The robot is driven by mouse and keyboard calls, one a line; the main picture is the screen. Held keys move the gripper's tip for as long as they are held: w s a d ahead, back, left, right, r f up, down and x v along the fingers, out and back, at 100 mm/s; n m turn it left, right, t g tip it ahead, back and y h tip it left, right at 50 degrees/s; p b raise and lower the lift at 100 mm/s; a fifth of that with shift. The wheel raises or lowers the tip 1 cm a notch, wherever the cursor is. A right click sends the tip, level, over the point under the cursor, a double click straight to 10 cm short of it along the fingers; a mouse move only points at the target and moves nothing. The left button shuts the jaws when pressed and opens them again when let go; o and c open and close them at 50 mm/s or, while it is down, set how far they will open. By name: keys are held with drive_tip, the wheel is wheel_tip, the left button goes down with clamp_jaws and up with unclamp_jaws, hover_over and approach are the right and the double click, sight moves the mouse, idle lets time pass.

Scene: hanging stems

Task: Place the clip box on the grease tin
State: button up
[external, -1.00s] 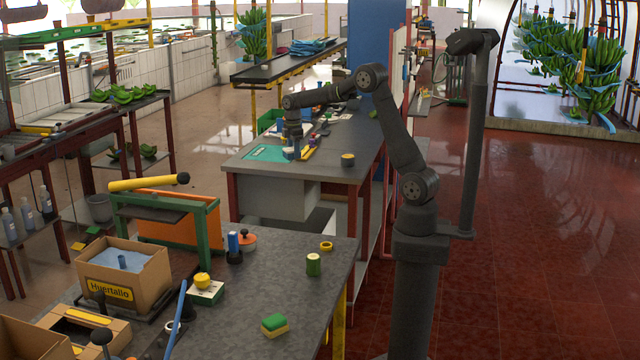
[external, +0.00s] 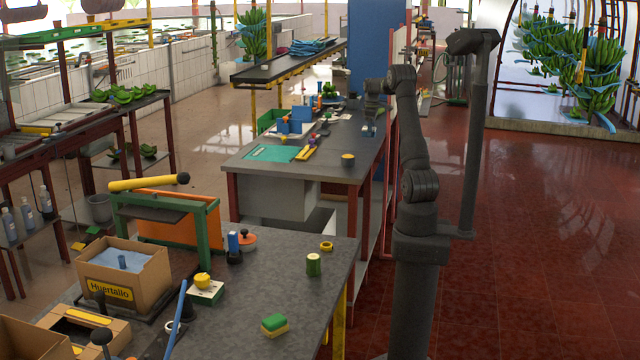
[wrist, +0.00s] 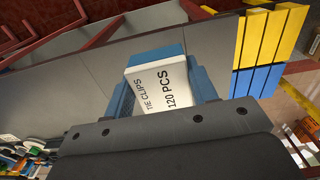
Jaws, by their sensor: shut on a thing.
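The clip box (wrist: 160,88), white with a blue edge and lettered "TIE CLIPS 120 PCS", sits between the blue fingers of my gripper (wrist: 167,90) in the wrist view. In the external view my gripper (external: 369,131) is over the right part of the far grey bench, and the box cannot be made out clearly there. A short dark tin with a yellow top (external: 347,159) stands near that bench's front right edge, a little below and left of my gripper in the picture. It may be the grease tin, but no label is readable.
The far bench (external: 235,164) also holds a green mat (external: 270,153), yellow tools (external: 306,153) and blue boxes (external: 301,114) at the back. The near bench (external: 265,290) holds a sponge (external: 274,325) and a green canister (external: 313,264). A blue pillar (external: 368,45) stands behind.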

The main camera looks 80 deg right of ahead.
drive_tip(key=shift+s+d, duration=0.35)
drive_tip(key=shift+s, duration=0.3)
drive_tip(key=shift+d+f, duration=0.1)
hover_over(350, 156)
drive_tip(key=f, duration=0.6)
drive_tip(key=shift+a+f, duration=0.25)
drive_tip(key=shift+f, duration=2.1)
drive_tip(key=shift+f, duration=0.1)
drive_tip(key=o, duration=1)
drive_tip(key=shift+c, duration=0.2)
wheel_tip(350, 156, up, 12)
